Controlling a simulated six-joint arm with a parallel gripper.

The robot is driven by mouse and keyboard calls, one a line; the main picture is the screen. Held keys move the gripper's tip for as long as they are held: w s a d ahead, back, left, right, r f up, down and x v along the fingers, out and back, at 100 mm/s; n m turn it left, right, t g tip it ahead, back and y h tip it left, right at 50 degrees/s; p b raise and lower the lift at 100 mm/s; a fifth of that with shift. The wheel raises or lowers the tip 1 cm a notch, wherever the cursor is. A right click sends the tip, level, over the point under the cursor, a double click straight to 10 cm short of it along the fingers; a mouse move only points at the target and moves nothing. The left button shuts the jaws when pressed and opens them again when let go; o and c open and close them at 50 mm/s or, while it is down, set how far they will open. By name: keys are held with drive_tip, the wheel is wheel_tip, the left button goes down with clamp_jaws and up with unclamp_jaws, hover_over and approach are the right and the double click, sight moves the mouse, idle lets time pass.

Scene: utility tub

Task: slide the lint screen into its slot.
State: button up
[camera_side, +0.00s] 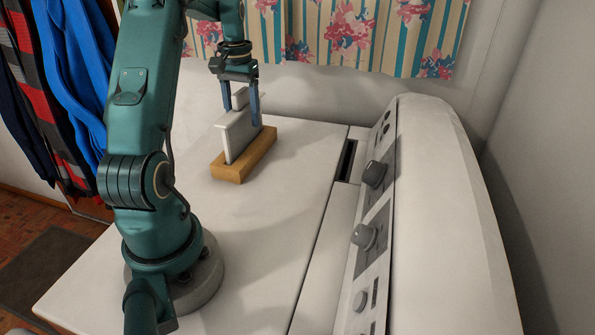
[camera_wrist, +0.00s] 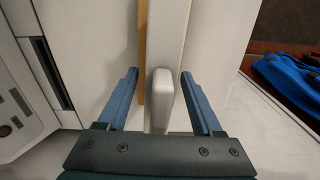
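The lint screen (camera_side: 238,136) is a thin white panel standing upright in a wooden block (camera_side: 245,157) on top of the white machine. Its pale grip tab (camera_wrist: 162,90) sticks up between my fingers. My gripper (camera_side: 241,113) is over the screen, pointing down, with one blue finger on each side of the tab. In the wrist view my gripper (camera_wrist: 159,72) is open, with a visible gap on both sides of the tab. The slot (camera_side: 346,160) is a narrow dark opening right of the block, near the control panel. It also shows at left in the wrist view (camera_wrist: 50,74).
The raised control panel with knobs (camera_side: 374,173) runs along the machine's right side, close to the slot. The machine's white top (camera_side: 272,215) is clear between block and panel. Clothes (camera_side: 84,85) hang at left, and a floral curtain (camera_side: 345,30) hangs behind.

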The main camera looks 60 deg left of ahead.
sight(240, 91)
drive_tip(key=shift+r, duration=2.7)
drive_tip(key=r, duration=0.1)
drive_tip(key=r+m, duration=0.1)
drive_tip(key=r, duration=0.1)
drive_tip(key=shift+w+d+m+t+y, duration=0.15)
drive_tip(key=shift+d+m+t+y, duration=0.15)
drive_tip(key=shift+d+y, duration=0.1)
drive_tip(key=s+d+r+m+t, duration=0.1)
drive_tip(key=d+m, duration=0.4)
drive_tip(key=d, duration=1.9)
drive_tip(key=s+t, duration=0.1)
drive_tip(key=t, duration=0.1)
drive_tip(key=shift+d+r+t, duration=0.25)
drive_tip(key=shift+r+t, duration=0.1)
drive_tip(key=shift+t, duration=0.05)
drive_tip(key=shift+o, duration=1)
drive_tip(key=s+d+f+m+t, duration=0.1)
drive_tip(key=s+d+f, duration=0.2)
drive_tip(key=s+d, duration=0.1)
drive_tip(key=shift+s+d+f+m+h, duration=0.15)
drive_tip(key=shift+s+d+m+h, duration=0.15)
drive_tip(key=shift+d+h, duration=0.1)
drive_tip(key=o, duration=0.3)
drive_tip(key=shift+s+d+f, duration=0.1)
